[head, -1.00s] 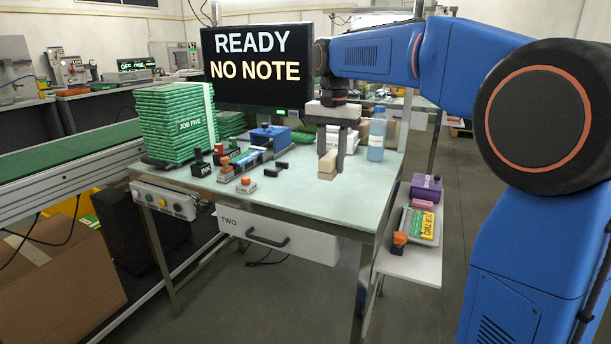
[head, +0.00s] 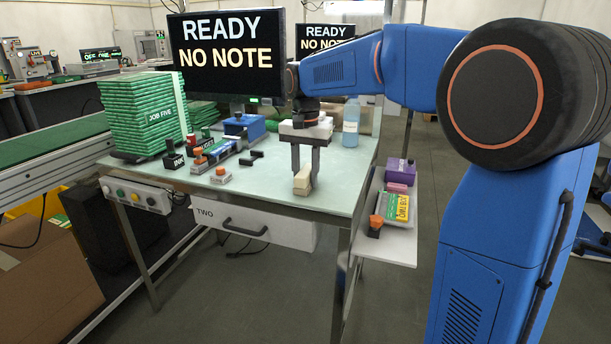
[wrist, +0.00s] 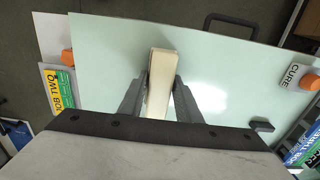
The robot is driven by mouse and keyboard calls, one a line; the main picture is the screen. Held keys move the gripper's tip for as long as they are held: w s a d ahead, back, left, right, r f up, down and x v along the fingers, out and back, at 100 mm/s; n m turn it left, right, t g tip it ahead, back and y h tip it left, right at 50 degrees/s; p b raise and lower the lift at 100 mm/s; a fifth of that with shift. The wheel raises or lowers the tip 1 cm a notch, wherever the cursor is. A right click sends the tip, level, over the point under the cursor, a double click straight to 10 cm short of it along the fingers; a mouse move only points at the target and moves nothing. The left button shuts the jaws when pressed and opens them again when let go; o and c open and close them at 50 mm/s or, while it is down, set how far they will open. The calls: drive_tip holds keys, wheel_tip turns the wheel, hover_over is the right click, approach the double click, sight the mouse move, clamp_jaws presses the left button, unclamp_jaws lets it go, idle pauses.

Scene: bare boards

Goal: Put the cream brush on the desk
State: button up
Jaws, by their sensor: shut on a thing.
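The cream brush (head: 303,180) is a pale block held between the two grey fingers of my gripper (head: 305,168). In the wrist view the brush (wrist: 161,80) stands between the fingers (wrist: 158,98), and the gripper is shut on it. The brush is over the pale green top of the desk (head: 250,185), near its front right part. I cannot tell whether its lower end touches the desktop. The desktop also shows in the wrist view (wrist: 110,50).
A CURE block (head: 220,175), an INK bottle (head: 174,156) and stamps stand left of my gripper. Stacked green boards (head: 140,110) are at the back left, a clear blue bottle (head: 351,122) at the back right. A side shelf (head: 400,243) holds a purple box (head: 400,171).

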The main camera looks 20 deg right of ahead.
sight(306, 170)
drive_tip(key=shift+f, duration=0.1)
drive_tip(key=o, duration=0.9)
wheel_tip(306, 170, up, 12)
drive_tip(key=shift+r, duration=0.15)
drive_tip(key=s+d+f+n+t, duration=0.15)
drive_tip(key=s+f, duration=0.25)
drive_tip(key=s, duration=0.5)
drive_tip(key=s+d+f+n+t, duration=0.1)
drive_tip(key=s+d+f+n, duration=0.2)
drive_tip(key=s, duration=0.7)
drive_tip(key=s+d+f+n, duration=0.1)
drive_tip(key=s+f, duration=0.3)
drive_tip(key=f, duration=0.1)
drive_tip(key=s+f+t, duration=0.1)
drive_tip(key=s+f, duration=0.4)
drive_tip(key=s+d+f+n+t, duration=0.1)
drive_tip(key=s+f, duration=0.4)
drive_tip(key=shift+s+d+f+n, duration=0.1)
drive_tip(key=shift+d+n, duration=0.25)
